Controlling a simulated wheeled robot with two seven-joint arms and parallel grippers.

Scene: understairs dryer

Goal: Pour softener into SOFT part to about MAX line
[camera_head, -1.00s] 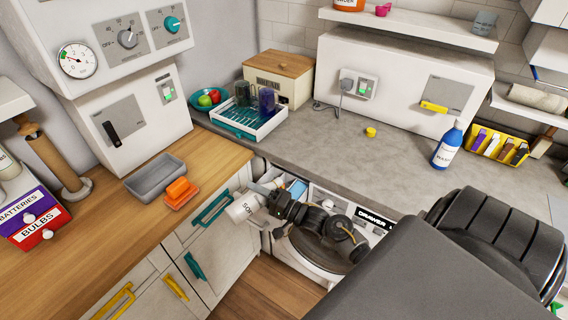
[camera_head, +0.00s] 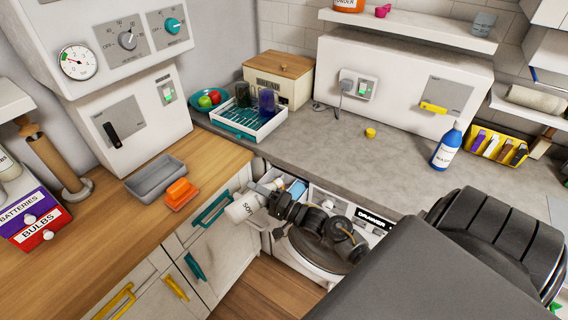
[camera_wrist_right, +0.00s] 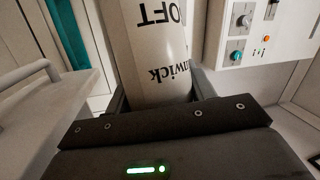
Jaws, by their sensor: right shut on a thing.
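A white softener bottle (camera_head: 240,208), lettered "SOFT", is in my right gripper (camera_head: 263,197), tilted well over beside the open dispenser drawer (camera_head: 297,188). The drawer shows a blue part and pale parts below the counter edge. The gripper's fingers are around the bottle, and the right wrist view shows the bottle (camera_wrist_right: 158,50) between them with its lettering upside down. The bottle's mouth, any stream, the MAX line and the level in the SOFT part cannot be made out. My left gripper is not in view.
A yellow cap (camera_head: 370,133) and a blue bottle (camera_head: 447,145) stand on the grey counter (camera_head: 330,145). A white rack (camera_head: 249,121) stands at the back. Left of the drawer are cupboard fronts with teal handles (camera_head: 211,208). The wooden worktop holds a grey tray (camera_head: 155,177) and orange sponges (camera_head: 180,193).

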